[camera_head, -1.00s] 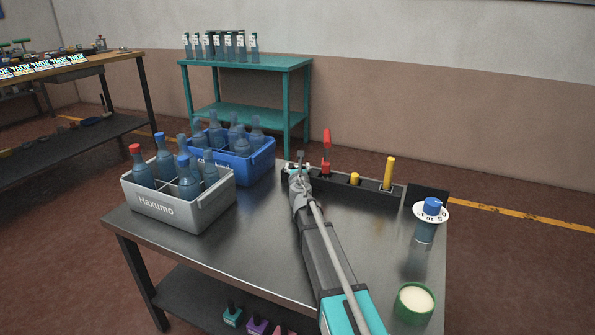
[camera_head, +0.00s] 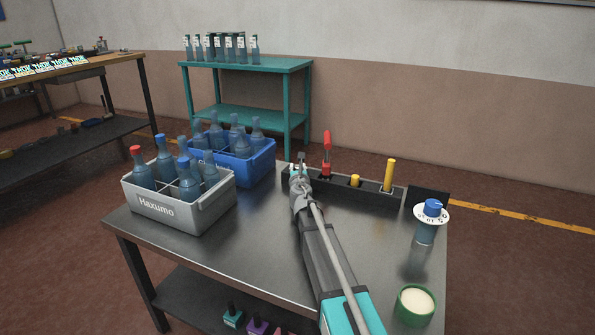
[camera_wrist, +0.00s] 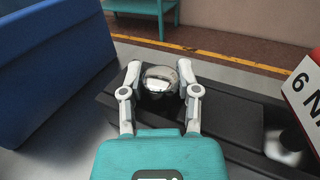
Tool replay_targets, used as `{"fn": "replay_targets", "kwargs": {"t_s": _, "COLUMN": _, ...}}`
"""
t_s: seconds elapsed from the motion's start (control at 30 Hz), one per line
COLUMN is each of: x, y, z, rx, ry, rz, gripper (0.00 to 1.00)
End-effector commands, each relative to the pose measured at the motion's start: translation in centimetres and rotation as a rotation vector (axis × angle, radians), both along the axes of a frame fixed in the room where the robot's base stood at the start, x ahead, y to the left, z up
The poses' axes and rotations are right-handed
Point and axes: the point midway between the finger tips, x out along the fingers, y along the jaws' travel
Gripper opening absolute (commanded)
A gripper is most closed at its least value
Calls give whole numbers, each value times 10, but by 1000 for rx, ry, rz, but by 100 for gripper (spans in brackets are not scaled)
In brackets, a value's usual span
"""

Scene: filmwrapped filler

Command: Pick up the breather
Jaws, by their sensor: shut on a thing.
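A shiny, rounded metal piece, which looks like the breather (camera_wrist: 160,79), sits between my gripper's fingers in the wrist view. My gripper (camera_wrist: 160,84) is shut on it, one finger on each side. Its lower part is hidden by the fingers and the teal gripper body. In the head view my gripper (camera_head: 299,164) is at the left end of a black rack (camera_head: 375,197) on the metal table; the breather cannot be made out there. I cannot tell whether the breather is clear of the rack.
A red tool (camera_head: 327,150) and yellow pieces (camera_head: 389,174) stand in the rack to the right. A blue crate (camera_head: 262,160) and a grey crate (camera_head: 205,212) of bottles stand left.

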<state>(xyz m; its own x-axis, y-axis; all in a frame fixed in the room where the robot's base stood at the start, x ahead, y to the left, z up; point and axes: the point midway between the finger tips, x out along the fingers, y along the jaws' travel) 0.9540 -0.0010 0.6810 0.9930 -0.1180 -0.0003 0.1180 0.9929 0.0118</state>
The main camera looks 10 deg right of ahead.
Motion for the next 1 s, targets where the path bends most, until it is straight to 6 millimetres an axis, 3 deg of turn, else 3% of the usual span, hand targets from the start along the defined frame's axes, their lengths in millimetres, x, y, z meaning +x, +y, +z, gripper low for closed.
{"fn": "replay_targets", "kwargs": {"t_s": 0.37, "x": 0, "y": -1, "z": 13, "rx": 0, "ry": 0, "rz": -1, "gripper": 0}}
{"fn": "replay_targets", "kwargs": {"t_s": 1.0, "x": 0, "y": -1, "z": 76, "rx": 0, "ry": 0, "rz": -1, "gripper": 0}}
